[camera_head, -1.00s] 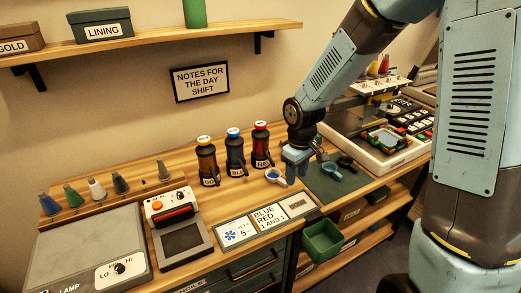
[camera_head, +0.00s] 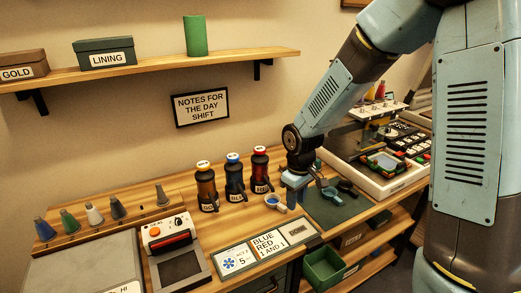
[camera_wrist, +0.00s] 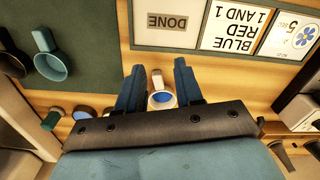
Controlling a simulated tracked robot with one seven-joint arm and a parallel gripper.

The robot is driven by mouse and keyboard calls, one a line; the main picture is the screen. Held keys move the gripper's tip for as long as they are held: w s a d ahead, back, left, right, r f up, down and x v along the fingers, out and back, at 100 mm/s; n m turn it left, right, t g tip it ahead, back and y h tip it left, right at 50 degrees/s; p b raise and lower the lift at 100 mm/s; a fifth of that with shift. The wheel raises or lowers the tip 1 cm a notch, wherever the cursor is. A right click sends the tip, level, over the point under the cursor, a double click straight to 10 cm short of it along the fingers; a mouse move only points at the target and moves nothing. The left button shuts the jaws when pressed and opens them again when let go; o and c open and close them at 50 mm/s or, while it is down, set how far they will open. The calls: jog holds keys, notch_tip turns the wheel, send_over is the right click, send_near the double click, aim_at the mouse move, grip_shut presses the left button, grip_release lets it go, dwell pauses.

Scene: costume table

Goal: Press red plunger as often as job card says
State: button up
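The red-topped bottle (camera_head: 260,172) stands upright at the right of a row, beside the blue-topped bottle (camera_head: 235,180) and a brown bottle with a pale orange top (camera_head: 207,188). The job card (camera_head: 268,245) lies at the table front and reads "BLUE RED 1 AND 1". It shows upside down in the wrist view (camera_wrist: 236,30). A small white cup (camera_head: 275,202) with blue inside sits in front of the bottles. My gripper (camera_head: 293,190) is open, low beside the cup. In the wrist view the cup (camera_wrist: 162,101) appears between the fingers; contact cannot be told.
A teal scoop (camera_head: 332,196) lies on a dark green mat (camera_head: 345,212) right of my gripper. A white tray (camera_head: 385,180) with devices stands beyond it. A device with a red bar (camera_head: 170,238) stands at the left. A "DONE" panel (camera_head: 298,231) adjoins the card.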

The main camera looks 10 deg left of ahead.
grip_shut()
dwell(1.4)
